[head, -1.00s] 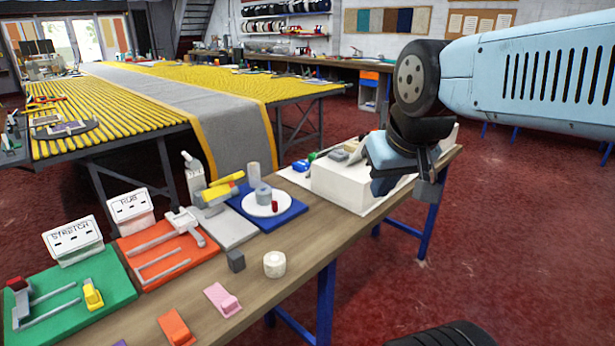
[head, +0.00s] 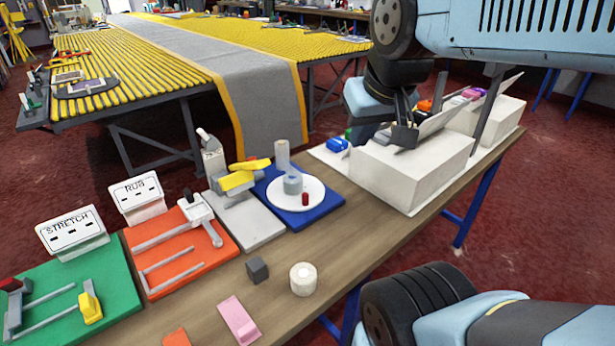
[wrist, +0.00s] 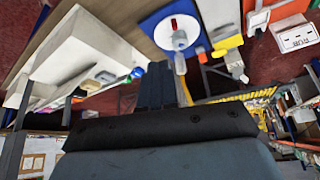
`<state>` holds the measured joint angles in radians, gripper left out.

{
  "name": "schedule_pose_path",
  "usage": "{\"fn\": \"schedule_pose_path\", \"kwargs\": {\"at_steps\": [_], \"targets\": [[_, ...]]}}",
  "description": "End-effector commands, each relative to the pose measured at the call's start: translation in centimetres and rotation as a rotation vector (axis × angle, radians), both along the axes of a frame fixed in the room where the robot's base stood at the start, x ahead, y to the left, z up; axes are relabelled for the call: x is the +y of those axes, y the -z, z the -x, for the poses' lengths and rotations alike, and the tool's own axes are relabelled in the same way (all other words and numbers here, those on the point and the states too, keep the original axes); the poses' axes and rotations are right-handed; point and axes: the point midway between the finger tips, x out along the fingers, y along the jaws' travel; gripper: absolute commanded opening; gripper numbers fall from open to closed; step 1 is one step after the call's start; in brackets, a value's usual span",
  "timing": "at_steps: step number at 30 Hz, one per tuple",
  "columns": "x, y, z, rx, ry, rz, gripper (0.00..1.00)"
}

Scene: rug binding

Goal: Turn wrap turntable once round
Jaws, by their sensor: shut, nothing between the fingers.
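The wrap turntable is a round white disc (head: 313,200) on a blue board (head: 330,208). It bears a grey cylinder (head: 293,184) and a small red peg (head: 305,199) near its front edge. A taller pale grey post (head: 282,155) stands behind it. In the wrist view the disc (wrist: 167,37) and red peg (wrist: 174,24) show at the upper middle, beyond the fingers. My gripper (head: 404,134) is shut and empty, in front of or over the white box to the right of the turntable, apart from the disc. It also shows in the wrist view (wrist: 155,80).
A large white box (head: 410,175) stands right of the turntable, with a second white box (head: 495,118) behind it. Left are a yellow-topped device (head: 240,178), an orange board (head: 180,250) and a green board (head: 110,290). A white roll (head: 303,278) and dark cube (head: 257,269) lie in front.

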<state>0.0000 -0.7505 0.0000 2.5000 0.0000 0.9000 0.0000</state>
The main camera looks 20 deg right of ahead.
Motion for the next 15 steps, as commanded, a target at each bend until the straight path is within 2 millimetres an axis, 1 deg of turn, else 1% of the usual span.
{"fn": "schedule_pose_path", "kwargs": {"at_steps": [8,11,12,15], "targets": [[-0.1,0.1,-0.3,0.015,0.015,-0.012,0.0],[-0.2,0.4,-1.0,0.056,0.051,-0.043,0.0],[0.3,0.7,-1.5,0.08,0.078,-0.063,0.0],[0.3,1.3,-2.8,0.151,0.15,-0.122,0.0]]}}
